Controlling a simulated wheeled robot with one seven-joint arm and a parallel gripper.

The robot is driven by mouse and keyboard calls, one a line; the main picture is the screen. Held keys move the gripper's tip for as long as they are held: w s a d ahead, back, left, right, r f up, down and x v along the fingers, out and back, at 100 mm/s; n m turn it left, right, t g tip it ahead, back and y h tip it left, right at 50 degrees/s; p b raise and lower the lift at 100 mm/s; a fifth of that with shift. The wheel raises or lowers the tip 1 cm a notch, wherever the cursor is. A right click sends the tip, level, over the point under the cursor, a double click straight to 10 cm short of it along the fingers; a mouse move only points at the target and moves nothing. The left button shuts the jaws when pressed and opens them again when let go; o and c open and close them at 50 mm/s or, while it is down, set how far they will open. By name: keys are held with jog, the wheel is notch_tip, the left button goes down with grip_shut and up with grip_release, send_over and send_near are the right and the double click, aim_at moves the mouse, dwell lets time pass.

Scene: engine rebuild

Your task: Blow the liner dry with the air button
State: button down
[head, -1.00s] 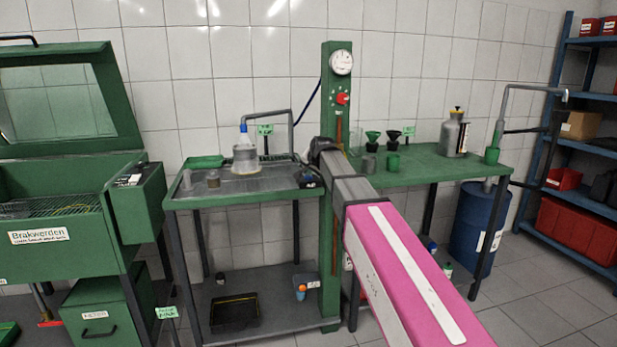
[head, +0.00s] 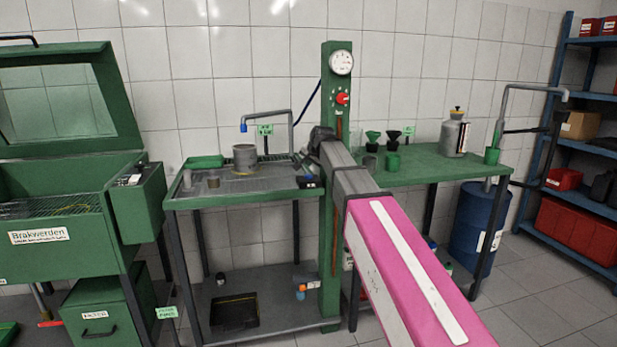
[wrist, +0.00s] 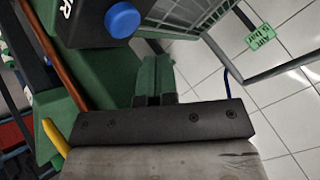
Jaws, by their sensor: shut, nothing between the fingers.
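The liner (head: 245,158), a grey open cylinder, stands upright on the grey-topped bench under the blue-tipped nozzle (head: 243,128) of a bent pipe. No pale plume shows between nozzle and liner. The air button (wrist: 122,20) is a round blue cap on a black box, seen at the top of the wrist view; the box (head: 308,182) also shows at the bench's right front edge in the head view. My gripper (wrist: 153,64) has its green fingers shut and empty, below and right of the button in the wrist view, apart from it in the picture. In the head view the fingertips cannot be made out.
A green column (head: 328,230) with a gauge (head: 341,62) and red knob stands close beside my arm. A green table (head: 440,168) with funnels and a canister is on the right.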

aim_at(310, 175)
jog(key=shift+r, duration=1.6)
dwell(0.7)
